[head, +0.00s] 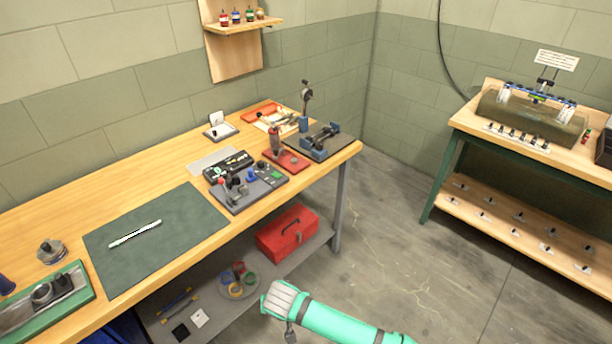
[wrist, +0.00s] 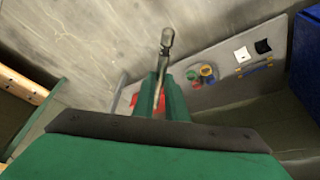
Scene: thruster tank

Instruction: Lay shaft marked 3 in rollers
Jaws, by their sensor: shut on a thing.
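My gripper (wrist: 162,92) is shut on a slim grey metal shaft (wrist: 167,42) in the wrist view. The shaft's rounded end sticks out beyond the green fingers, and no number can be read on it. In the head view my green arm reaches in at the bottom, off the bench's front edge, and the held shaft cannot be made out clearly. The rollers appear to be the blue supports (head: 318,137) on a dark base plate (head: 338,147) at the bench's far right end. My gripper is well apart from them.
A dial gauge on a stand (head: 306,97) rises behind the blue supports. A red block with an upright tool (head: 288,159) and a grey tool tray (head: 246,189) stand to the left. A green mat (head: 182,213) bears a white strip. A red toolbox (head: 287,232) is on the shelf below.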

